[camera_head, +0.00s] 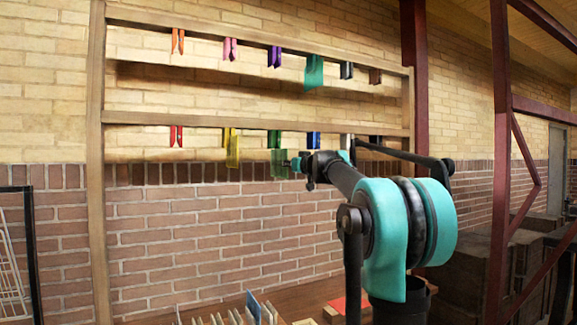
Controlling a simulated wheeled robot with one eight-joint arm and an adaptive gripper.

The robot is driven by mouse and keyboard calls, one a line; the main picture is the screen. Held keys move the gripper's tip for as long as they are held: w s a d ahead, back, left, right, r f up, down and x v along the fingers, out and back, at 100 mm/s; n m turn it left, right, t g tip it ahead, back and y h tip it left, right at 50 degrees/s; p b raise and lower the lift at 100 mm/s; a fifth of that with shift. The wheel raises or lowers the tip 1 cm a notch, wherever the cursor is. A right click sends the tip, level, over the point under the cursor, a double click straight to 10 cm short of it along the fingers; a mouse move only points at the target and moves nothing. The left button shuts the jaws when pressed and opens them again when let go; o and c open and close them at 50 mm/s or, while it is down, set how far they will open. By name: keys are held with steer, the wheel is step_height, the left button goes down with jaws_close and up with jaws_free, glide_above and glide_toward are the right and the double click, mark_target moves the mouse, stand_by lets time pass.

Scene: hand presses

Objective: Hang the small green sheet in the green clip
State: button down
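The green clip (274,138) hangs from the lower rail of the wooden frame, near the middle of its row. The small green sheet (278,165) is upright directly below it, with its top edge at the clip's lower end. I cannot tell whether the clip's jaws grip it. My gripper (293,164) is at the sheet's right edge, reaching in from the right. Its fingers are small and partly hidden here, so I cannot tell whether they are closed on the sheet or just beside it.
A yellow clip with a yellow sheet (232,153) hangs to the left, and a blue clip (313,139) to the right. A teal sheet (314,72) hangs from the upper rail (140,17). Below, a slotted rack (237,318) holding sheets stands on a table.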

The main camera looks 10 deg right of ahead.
steer(key=shift+r, duration=1.3)
steer(key=shift+r, duration=0.3)
steer(key=shift+r, duration=0.65)
steer(key=c, duration=2.3)
jaws_free()
steer(key=o, duration=0.9)
steer(key=v, duration=0.7)
